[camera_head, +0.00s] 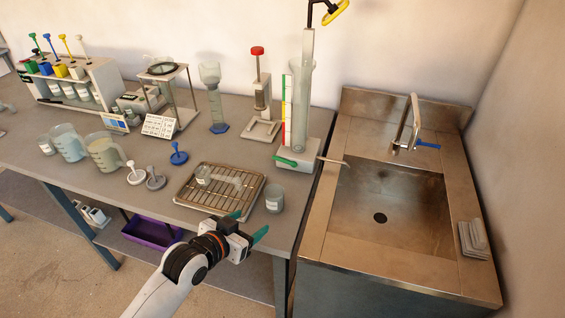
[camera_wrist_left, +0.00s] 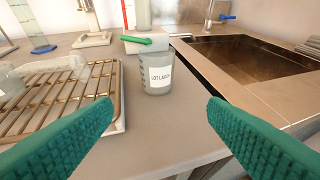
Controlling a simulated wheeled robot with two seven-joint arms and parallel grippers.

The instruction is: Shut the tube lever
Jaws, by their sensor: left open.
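The tall clear tube (camera_head: 302,105) stands on a white base block (camera_head: 300,153) at the table's right end, beside the sink. A green lever (camera_head: 286,161) sits on the front of the base and points left. It also shows in the left wrist view as a green lever (camera_wrist_left: 143,41) beyond a beaker. My left gripper (camera_head: 248,225) is open and empty near the table's front edge, short of the lever and apart from it. In the left wrist view its green fingers (camera_wrist_left: 160,115) are spread wide. My right gripper is not in view.
A labelled beaker (camera_head: 274,199) stands between my left gripper and the lever. A wire rack tray (camera_head: 183,193) lies left of it. The steel sink (camera_head: 320,225) with a blue-handled tap (camera_head: 426,144) is to the right. A yellow ring (camera_head: 335,13) hangs above the tube.

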